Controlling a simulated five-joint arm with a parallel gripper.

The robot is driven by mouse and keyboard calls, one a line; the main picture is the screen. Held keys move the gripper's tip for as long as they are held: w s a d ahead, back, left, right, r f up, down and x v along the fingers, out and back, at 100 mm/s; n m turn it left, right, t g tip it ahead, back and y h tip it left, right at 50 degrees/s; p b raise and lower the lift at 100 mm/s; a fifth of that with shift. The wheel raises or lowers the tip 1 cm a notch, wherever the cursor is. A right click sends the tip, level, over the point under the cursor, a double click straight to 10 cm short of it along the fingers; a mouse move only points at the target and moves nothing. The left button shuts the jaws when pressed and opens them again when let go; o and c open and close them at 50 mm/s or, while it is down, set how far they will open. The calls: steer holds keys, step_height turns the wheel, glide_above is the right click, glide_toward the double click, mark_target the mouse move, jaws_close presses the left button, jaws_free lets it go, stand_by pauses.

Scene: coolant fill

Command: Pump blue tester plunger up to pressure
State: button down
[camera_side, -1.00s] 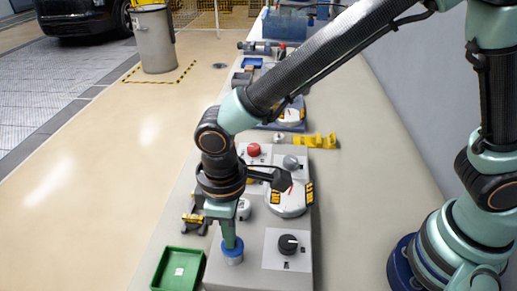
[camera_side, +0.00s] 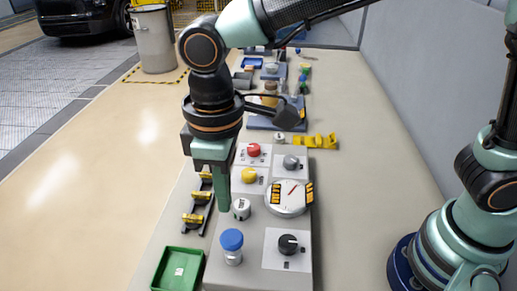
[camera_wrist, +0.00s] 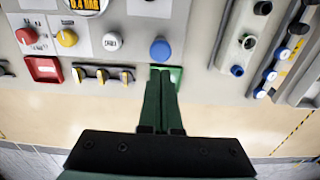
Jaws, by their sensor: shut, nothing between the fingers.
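The tester plunger has a round blue cap (camera_side: 232,239) on a pale metal stem, standing up from the front of the grey panel (camera_side: 220,268). In the wrist view the blue cap (camera_wrist: 160,50) lies just beyond my fingertips. My gripper (camera_side: 224,207) is shut and empty, pointing down. It is clear of the cap, above and behind it in the side view. The fingers (camera_wrist: 161,78) are pressed together in the wrist view. The pressure gauge (camera_side: 289,198) is a round white unit on the panel; its display (camera_wrist: 86,4) is cut off and appears to read 0.4 BAR.
A white-topped knob (camera_side: 241,208) stands close by my fingertips. A black knob (camera_side: 288,244), yellow button (camera_side: 249,176), red button (camera_side: 254,150) and grey knob (camera_side: 291,162) share the panel. A green tray (camera_side: 178,270) and a rack of yellow clips (camera_side: 198,205) lie to the left.

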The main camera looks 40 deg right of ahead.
mark_target(232, 236)
steer(key=shift+r, duration=1.85)
step_height(232, 236, up, 2)
steer(key=shift+s+d+r, duration=0.1)
steer(key=shift+d+r, duration=0.05)
steer(key=shift+r, duration=0.05)
step_height(232, 236, down, 14)
steer(key=shift+f, duration=0.1)
stand_by(0.5)
steer(key=shift+f, duration=1.4)
